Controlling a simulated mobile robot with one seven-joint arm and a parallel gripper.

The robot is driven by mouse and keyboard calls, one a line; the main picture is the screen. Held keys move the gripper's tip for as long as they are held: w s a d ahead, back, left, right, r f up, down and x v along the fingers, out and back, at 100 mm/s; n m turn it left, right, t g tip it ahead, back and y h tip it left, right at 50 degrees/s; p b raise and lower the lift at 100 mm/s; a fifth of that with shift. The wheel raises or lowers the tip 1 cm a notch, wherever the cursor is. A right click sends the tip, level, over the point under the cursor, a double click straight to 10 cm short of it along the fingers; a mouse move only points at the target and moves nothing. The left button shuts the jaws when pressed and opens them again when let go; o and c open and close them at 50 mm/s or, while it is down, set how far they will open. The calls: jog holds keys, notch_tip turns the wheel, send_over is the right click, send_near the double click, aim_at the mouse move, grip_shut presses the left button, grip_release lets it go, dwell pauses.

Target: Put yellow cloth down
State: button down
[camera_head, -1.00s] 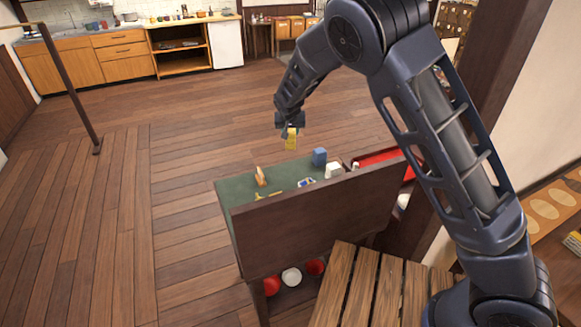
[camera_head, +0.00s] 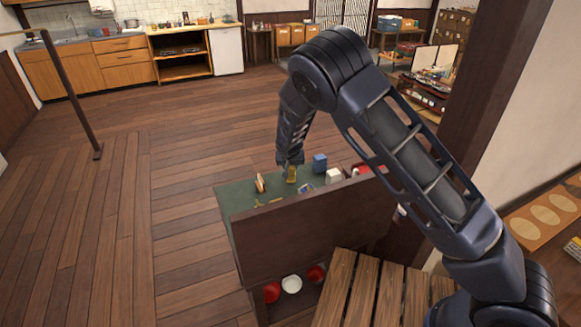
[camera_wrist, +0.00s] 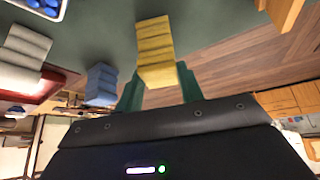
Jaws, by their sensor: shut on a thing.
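The yellow cloth (camera_wrist: 155,48) is a folded stack held between the fingers of my gripper (camera_wrist: 158,92) in the wrist view. In the head view the cloth (camera_head: 291,174) hangs below my gripper (camera_head: 290,165), at or just above the green top (camera_head: 236,196) of the dark wooden cabinet. I cannot tell for sure whether it touches the top. My gripper is shut on the cloth. A blue folded cloth (camera_head: 320,163) and a white folded cloth (camera_head: 333,176) stand to its right.
A tan wooden object (camera_head: 260,184) stands left of the cloth. A yellow item (camera_head: 268,202) lies nearer the cabinet's raised dark panel (camera_head: 315,228). A small tray with blue pieces (camera_wrist: 40,6) is near the wrist view's corner. Green surface between these is bare.

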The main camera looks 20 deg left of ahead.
jog(key=shift+f, duration=0.2)
jog(key=c, duration=0.9)
grip_release()
jog(key=v, duration=1.2)
jog(key=shift+r, duration=0.1)
